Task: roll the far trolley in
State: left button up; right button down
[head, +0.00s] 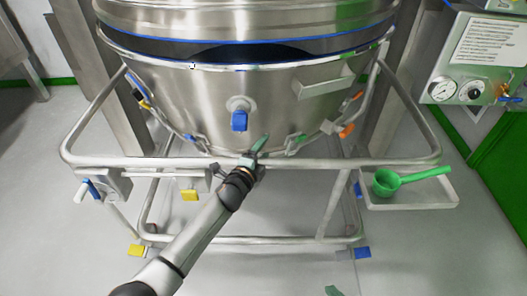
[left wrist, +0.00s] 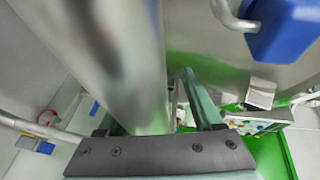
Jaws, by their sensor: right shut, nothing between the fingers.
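The trolley is a steel tube frame (head: 330,162) carrying a large round steel bowl (head: 185,95), directly ahead in the head view. My left gripper (head: 258,148) is at the middle of the trolley's front rail, its fingers pointing toward the bowl. In the left wrist view my left gripper (left wrist: 160,115) has its fingers apart. A thick steel tube (left wrist: 135,60) crosses in front of the left finger, with a gap to the right finger. I see no clear grip on it. Only a tip of my right gripper (head: 333,290) shows at the bottom edge, shut and away from the trolley.
A side tray (head: 425,198) on the trolley's right holds a green scoop (head: 390,182). Blue and yellow pedals (head: 361,252) sit at the wheels. A gauge panel (head: 475,60) is on the right wall. Steel columns (head: 385,90) flank the bowl. The grey floor in front is clear.

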pick_arm(q)
jog(key=shift+s+d+f, duration=0.1)
jog(key=shift+s+f, duration=0.05)
jog(key=p+v, duration=0.2)
jog(key=v, duration=0.3)
jog(key=shift+s+p, duration=0.2)
jog(key=shift+p, duration=0.1)
jog(key=p+v, duration=0.1)
jog(key=v, duration=0.6)
jog(key=shift+c, duration=0.3)
